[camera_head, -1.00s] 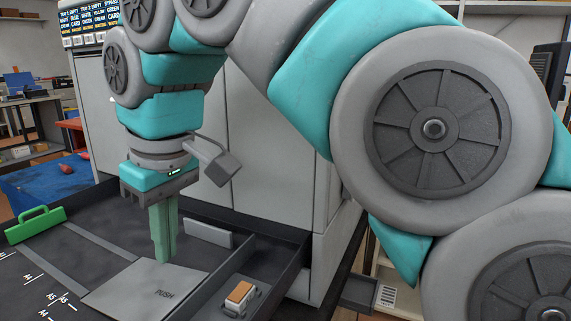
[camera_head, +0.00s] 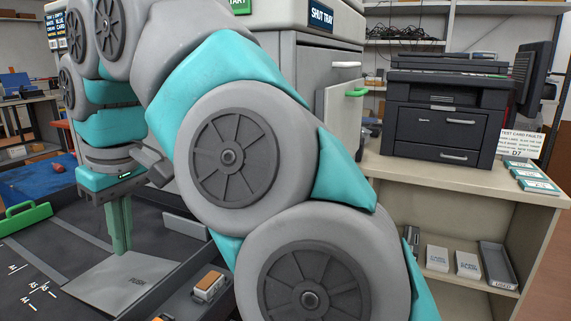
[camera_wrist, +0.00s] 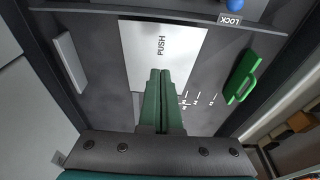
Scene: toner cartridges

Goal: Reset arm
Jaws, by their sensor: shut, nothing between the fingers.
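My gripper (camera_head: 120,250) is shut and empty, its green fingers pointing down over the black paper tray. In the wrist view the shut fingertips (camera_wrist: 160,72) appear in front of the pale PUSH plate (camera_wrist: 164,48). My arm's large links fill the middle of the head view and hide part of the grey machine (camera_head: 318,68).
A green handle (camera_head: 25,221) is at the tray's left. An orange-topped block (camera_head: 209,287) sits at its right side. A black printer (camera_head: 447,112) stands on a beige counter (camera_head: 400,172), with cards (camera_head: 535,180) beside it and boxes (camera_head: 437,257) on the shelf below.

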